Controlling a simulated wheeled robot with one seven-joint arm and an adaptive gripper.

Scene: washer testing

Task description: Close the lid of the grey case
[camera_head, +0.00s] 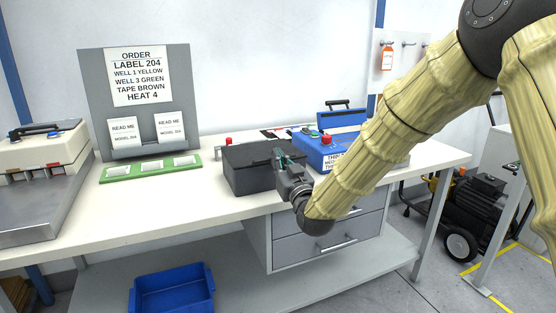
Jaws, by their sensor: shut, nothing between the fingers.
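The dark grey case (246,168) stands on the white workbench, right of its middle. Its top looks flat and level, with the lid lying down over the body; I cannot see whether a thin gap is left at the edge. My gripper (279,154) is at the right end of the case's top, with its fingers pointing down and left. It is shut and empty. I cannot tell whether the fingertips touch the lid. My gripper and wrist hide the right front corner of the case.
A blue case (312,150) with a raised lid and red knob stands close behind my gripper, partly hidden by my arm. A cream machine (42,152) stands far left. Bench space left of the case is clear.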

